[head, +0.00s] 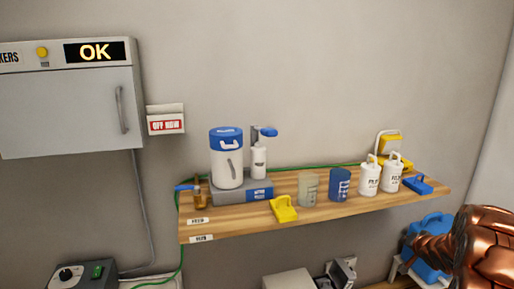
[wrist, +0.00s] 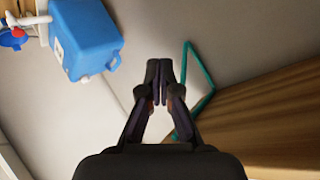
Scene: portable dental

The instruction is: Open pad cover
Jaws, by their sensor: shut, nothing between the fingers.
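No part in view is clearly marked as a pad cover, so I cannot tell which it is. A yellow handled block (head: 284,210) sits at the front edge of the wooden shelf (head: 240,226). A blue handled block (head: 418,186) lies at the shelf's right end. My gripper (wrist: 159,75) is shut and empty in the wrist view, pointing past the edge of a wooden surface (wrist: 265,115). My copper-coloured arm shows at the lower right of the head view, and the gripper's fingertips are not clear there.
The shelf also holds a blue-lidded white canister (head: 227,170), a grey cup (head: 309,190), a blue cup (head: 340,186) and white bottles (head: 368,180). A blue container (head: 430,240) is beside my arm; a blue container (wrist: 85,38) also shows in the wrist view. A grey cabinet (head: 65,110) hangs left.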

